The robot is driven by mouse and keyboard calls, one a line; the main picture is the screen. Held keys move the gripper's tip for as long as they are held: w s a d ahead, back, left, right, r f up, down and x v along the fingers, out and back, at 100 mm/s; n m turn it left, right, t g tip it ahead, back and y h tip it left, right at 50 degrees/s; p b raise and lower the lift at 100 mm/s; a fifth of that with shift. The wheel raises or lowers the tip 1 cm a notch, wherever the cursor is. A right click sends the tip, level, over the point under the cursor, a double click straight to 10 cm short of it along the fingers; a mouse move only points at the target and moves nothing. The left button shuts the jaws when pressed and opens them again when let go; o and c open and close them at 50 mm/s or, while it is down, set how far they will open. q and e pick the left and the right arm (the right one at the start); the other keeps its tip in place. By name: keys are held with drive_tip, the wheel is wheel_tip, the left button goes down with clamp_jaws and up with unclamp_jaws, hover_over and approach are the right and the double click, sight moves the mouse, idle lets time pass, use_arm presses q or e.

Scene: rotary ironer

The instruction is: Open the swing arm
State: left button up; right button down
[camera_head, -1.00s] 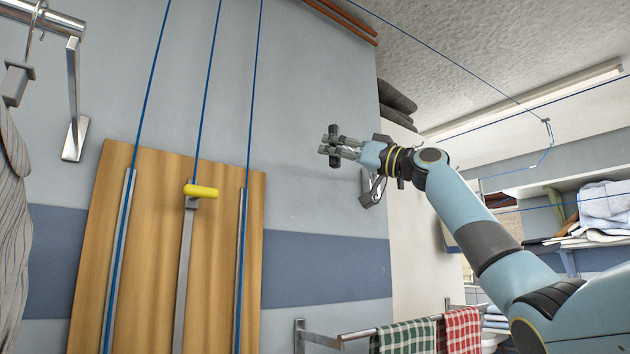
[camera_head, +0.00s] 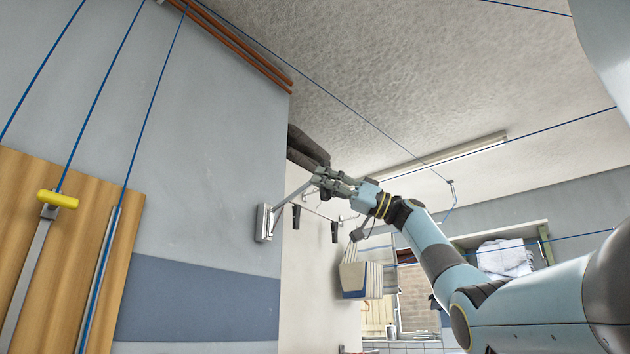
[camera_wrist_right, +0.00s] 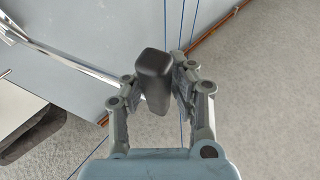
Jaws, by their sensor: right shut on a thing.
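The swing arm (camera_head: 294,196) is a thin silver bar. It reaches up and right from a silver wall bracket (camera_head: 265,223) near the wall's right edge, standing out from the wall. My right gripper (camera_head: 322,180) is at the bar's free end, shut on it. In the right wrist view the silver bar (camera_wrist_right: 65,58) comes in from the left. A dark grey handle block (camera_wrist_right: 155,82) sits between the fingers of the right gripper (camera_wrist_right: 165,85). In the head view the fingers hide most of the handle. My left gripper is not in view.
A wooden board (camera_head: 55,255) with a yellow handle (camera_head: 57,199) is at the left. Blue cords run up the wall and across the room. Dark clips (camera_head: 334,232) and a striped hanging item (camera_head: 353,278) are beyond the swing arm. Copper-coloured pipes (camera_head: 240,48) run along the ceiling edge.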

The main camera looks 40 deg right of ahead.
drive_tip(key=shift+s+d+f, duration=0.1)
drive_tip(key=shift+s+d, duration=0.05)
drive_tip(key=shift+d, duration=0.85)
drive_tip(key=c, duration=1.1)
unclamp_jaws()
